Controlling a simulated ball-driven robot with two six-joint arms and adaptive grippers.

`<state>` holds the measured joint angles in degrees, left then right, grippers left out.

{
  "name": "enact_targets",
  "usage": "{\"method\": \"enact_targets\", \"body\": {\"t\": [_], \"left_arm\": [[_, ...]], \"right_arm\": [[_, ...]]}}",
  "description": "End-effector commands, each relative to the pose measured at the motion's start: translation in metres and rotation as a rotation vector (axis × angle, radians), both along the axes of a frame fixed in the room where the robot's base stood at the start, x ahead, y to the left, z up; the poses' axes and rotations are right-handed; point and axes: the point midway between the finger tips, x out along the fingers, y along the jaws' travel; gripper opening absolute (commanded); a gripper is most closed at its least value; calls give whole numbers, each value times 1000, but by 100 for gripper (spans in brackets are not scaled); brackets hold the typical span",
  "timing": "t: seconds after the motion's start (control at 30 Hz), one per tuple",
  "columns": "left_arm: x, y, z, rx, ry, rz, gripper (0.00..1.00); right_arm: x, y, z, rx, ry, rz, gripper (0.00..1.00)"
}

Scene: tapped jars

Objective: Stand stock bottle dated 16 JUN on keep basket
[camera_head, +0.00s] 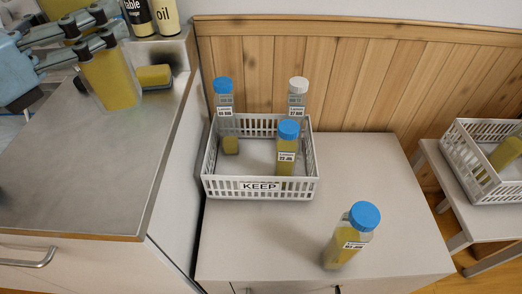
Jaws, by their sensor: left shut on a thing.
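The white keep basket (261,196), labelled KEEP, stands on a pale cabinet. Inside are a blue-capped bottle at back left (225,103), nearly empty, a white-capped bottle at back right (297,103), and a blue-capped bottle of yellow liquid at front right (287,150). Another blue-capped bottle with yellow liquid (348,238) stands on the cabinet outside the basket, front right. Its label is too small to read surely. My left gripper (98,44), at upper left, is shut on a clear container of yellow liquid (112,80) above the grey counter. No date shows on it. My right gripper is not in view.
A yellow sponge (154,76) lies at the grey counter's (100,170) back edge. A second white basket (470,176) with a bottle sits on a stool at right. The cabinet top (250,245) is clear before the keep basket.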

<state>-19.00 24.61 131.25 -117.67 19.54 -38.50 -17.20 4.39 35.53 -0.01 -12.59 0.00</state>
Motion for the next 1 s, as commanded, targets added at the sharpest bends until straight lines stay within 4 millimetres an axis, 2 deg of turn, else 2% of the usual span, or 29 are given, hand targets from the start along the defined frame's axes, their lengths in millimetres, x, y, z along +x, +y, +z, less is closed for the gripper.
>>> {"method": "enact_targets", "body": {"t": [0.13, 0.3, 0.4, 0.7, 1.0], "left_arm": [[0, 0, -11, -1, -3, 1, 12], [0, 0, -37, -1, -2, 1, 12], [0, 0, -42, -1, -3, 1, 12], [0, 0, -34, -2, -5, 1, 12], [0, 0, 4, -2, -12, 1, 12]], "right_arm": [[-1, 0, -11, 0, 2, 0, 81], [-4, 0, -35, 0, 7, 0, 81], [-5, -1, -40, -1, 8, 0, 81], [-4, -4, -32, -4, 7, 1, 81], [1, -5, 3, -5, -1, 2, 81]]}}
